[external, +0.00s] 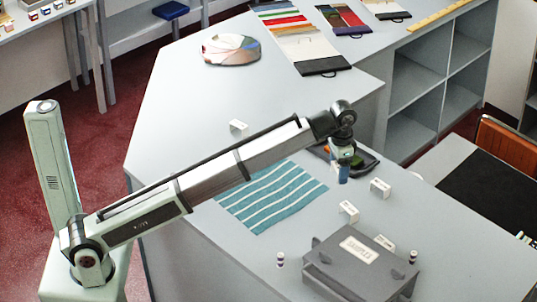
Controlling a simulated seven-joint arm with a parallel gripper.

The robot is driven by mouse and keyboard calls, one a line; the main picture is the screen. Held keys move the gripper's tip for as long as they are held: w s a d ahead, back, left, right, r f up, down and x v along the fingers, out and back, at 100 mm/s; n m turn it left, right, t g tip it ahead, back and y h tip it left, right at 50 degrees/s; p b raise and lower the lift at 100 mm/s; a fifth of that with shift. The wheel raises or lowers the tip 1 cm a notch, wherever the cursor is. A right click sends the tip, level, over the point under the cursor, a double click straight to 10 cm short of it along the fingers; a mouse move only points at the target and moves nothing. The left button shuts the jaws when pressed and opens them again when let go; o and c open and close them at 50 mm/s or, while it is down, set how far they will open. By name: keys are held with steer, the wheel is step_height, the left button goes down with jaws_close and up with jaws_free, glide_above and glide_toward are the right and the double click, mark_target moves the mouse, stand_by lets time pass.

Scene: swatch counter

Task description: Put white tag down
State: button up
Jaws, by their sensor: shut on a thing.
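My gripper (343,178) points down over the counter, just past the far right corner of the teal striped swatch (270,196). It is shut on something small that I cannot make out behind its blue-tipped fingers. Several small white tags are in view. Another tag (380,187) stands to the right of the gripper. A third tag (238,126) stands beyond the arm on the left. A further tag (384,242) shows at the grey box's back edge.
A dark tray (367,165) lies behind the gripper. The grey counter (445,235) is clear at right.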

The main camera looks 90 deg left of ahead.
steer(key=a+n, duration=0.1)
steer(key=a, duration=1.1)
steer(key=n, duration=0.5)
glide_above(278, 124)
steer(key=f, duration=0.2)
step_height(278, 124, down, 10)
steer(key=shift+d+r, duration=0.1)
steer(key=shift+r, duration=0.05)
steer(key=o, duration=1)
step_height(278, 124, up, 12)
steer(key=shift+r, duration=0.1)
